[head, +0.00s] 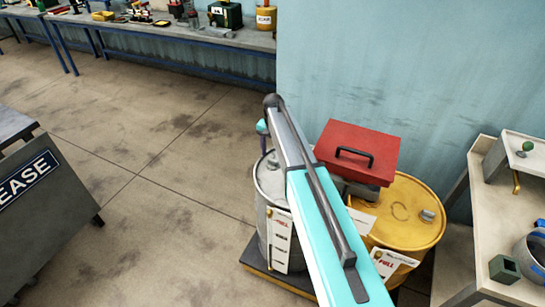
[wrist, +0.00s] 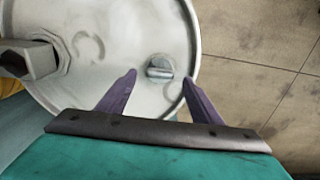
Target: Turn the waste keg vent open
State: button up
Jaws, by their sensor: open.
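A pale grey metal keg (head: 272,190) with labels on its side stands beside a yellow keg (head: 408,215). I cannot read which is marked waste. In the wrist view the grey keg's lid (wrist: 105,60) fills the upper left. A small grey vent knob (wrist: 160,67) with a raised grip bar sits near the lid's edge. My gripper (wrist: 160,76) is open, its two purple fingers pointing toward the knob, one on each side and apart from it. I cannot tell its height above the lid. In the head view my arm hides much of the grey keg's lid.
A large hex bung (wrist: 28,60) stands on the same lid at left. A red toolbox (head: 358,150) is at the yellow keg's back. A pale bench (head: 500,235) stands at right, a long workbench (head: 170,32) at the back. Floor left of the kegs is clear.

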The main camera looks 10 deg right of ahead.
aim_at(273, 162)
jog(key=shift+f+p, duration=0.35)
jog(key=shift+f, duration=1.15)
jog(key=c, duration=1.1)
jog(key=shift+o, duration=0.2)
